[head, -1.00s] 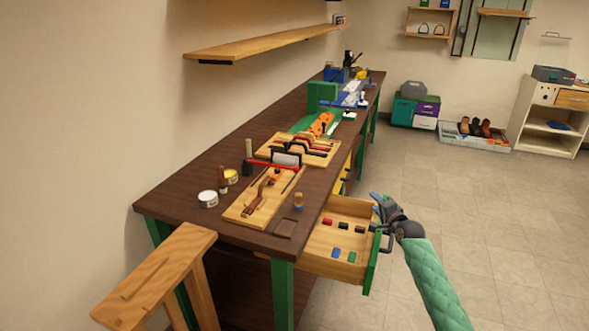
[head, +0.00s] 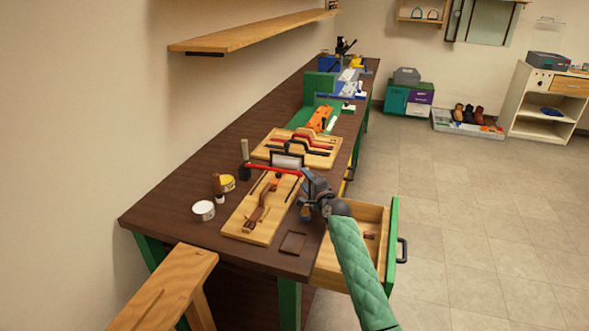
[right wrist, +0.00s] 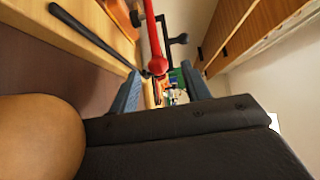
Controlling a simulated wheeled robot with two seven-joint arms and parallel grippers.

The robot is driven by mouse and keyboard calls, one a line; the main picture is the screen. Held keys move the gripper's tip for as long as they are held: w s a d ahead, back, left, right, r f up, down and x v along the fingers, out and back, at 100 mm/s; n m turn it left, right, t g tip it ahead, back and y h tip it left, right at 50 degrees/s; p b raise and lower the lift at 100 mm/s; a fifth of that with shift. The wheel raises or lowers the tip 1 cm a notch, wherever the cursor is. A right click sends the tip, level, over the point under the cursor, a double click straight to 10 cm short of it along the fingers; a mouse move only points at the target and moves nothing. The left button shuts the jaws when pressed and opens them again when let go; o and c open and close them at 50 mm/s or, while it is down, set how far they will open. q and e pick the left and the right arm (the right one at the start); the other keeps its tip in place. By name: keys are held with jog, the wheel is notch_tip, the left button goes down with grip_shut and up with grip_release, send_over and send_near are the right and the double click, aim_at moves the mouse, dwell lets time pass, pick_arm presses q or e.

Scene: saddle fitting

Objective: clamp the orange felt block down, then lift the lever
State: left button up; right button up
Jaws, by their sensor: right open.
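A red lever (head: 268,168) with a dark post at its left end crosses above the wooden board (head: 243,221) on the bench. In the right wrist view the red lever (right wrist: 154,38) ends in a round red knob between the fingertips. My right gripper (head: 309,183) is open at the lever's right end; I see no grip on it. Its blue fingers (right wrist: 160,88) stand on either side of the knob. A small orange patch shows under the lever, and an orange piece (head: 319,118) lies farther back; I cannot tell which is the felt block. My left gripper is not in view.
The open drawer (head: 375,213) juts from the bench under my right arm. A white tin (head: 203,210) and a brown bottle (head: 217,185) stand left of the board. A wooden rack (head: 265,153) stands behind it.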

aim_at(302, 176)
jog(key=p+x, duration=0.1)
jog(key=x, duration=0.4)
jog(key=shift+w+f, duration=0.15)
jog(key=shift+w+a, duration=0.15)
jog(key=shift+w, duration=0.3)
jog(key=shift+w+a, duration=0.15)
jog(key=shift+w, duration=0.2)
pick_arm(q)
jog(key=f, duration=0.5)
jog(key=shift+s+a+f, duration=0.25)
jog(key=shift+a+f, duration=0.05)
pick_arm(e)
grip_shut()
